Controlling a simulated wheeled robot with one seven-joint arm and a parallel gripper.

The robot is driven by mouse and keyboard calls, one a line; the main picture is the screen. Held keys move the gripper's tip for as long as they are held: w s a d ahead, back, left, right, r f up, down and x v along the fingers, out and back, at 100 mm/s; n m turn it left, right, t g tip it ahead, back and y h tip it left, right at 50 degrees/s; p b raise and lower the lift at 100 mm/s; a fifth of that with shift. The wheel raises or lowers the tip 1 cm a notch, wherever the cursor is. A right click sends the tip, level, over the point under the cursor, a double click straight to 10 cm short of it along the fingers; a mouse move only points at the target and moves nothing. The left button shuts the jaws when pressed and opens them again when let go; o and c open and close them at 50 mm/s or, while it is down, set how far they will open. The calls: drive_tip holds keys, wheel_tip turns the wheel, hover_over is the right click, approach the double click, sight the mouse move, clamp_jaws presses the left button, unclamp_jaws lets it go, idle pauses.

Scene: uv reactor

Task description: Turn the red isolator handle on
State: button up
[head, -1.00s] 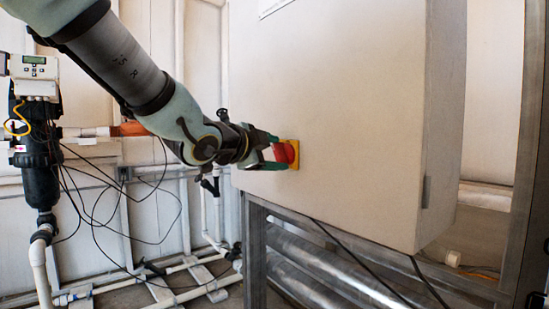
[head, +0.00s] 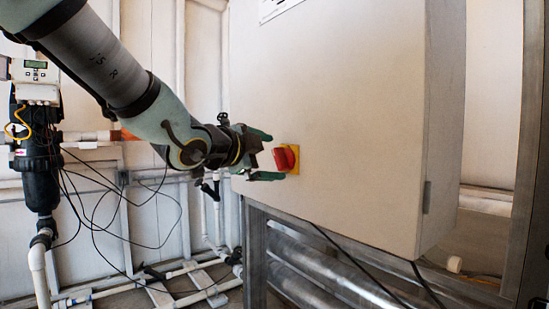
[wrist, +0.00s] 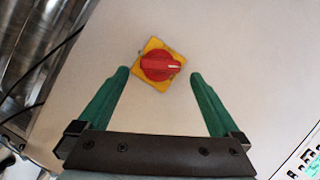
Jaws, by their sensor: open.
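The red isolator handle (head: 285,158) sits on a yellow square plate (head: 295,157) on the front of the pale cabinet (head: 350,110). In the wrist view the red handle (wrist: 160,66) is above and between the fingertips, with a white mark on its right side; the yellow plate (wrist: 151,46) looks tilted. My gripper (head: 273,155) is open, its green fingers apart, just left of the handle in the head view. In the wrist view my gripper (wrist: 158,76) shows a clear gap between the fingers, and nothing is held.
Metal frame legs and large shiny pipes (head: 320,272) lie below the cabinet. A black filter unit with a display box (head: 36,90) and loose black cables stand at the left. The cabinet face around the handle is bare.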

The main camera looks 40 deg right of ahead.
drive_tip(key=p+v, duration=0.1)
drive_tip(key=v, duration=0.7)
drive_tip(key=shift+a, duration=0.35)
